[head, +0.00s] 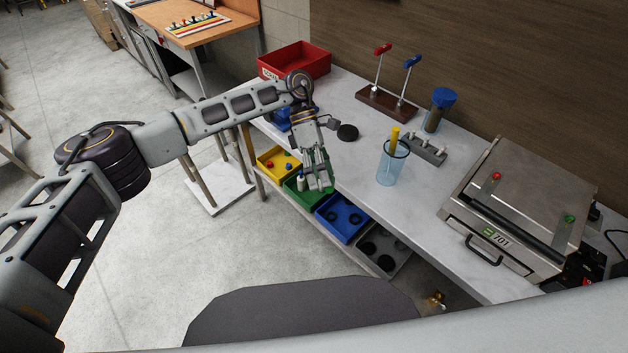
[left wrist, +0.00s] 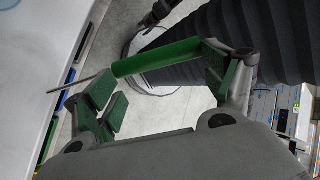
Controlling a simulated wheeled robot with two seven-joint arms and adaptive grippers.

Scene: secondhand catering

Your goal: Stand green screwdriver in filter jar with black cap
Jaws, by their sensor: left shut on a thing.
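A clear blue jar (head: 390,168) with a black ring at its top stands upright on the white counter. A yellow-handled thing (head: 395,137) sticks up out of it. My left gripper (head: 318,186) is left of this jar, over the counter's front edge and the green bin. The green screwdriver (left wrist: 160,57) shows in the left wrist view, its thin shaft pointing left. My left gripper (left wrist: 160,88) is shut on it, around the green handle. In the head view I cannot make the screwdriver out. My right gripper is not in view.
A blue-capped jar (head: 434,112), a grey holder (head: 428,151) and a wooden stand (head: 386,104) are behind. A black disc (head: 347,132) lies on the counter. A steel machine (head: 515,205) stands right, a red bin (head: 296,62) at back left. The counter in front of the jar is clear.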

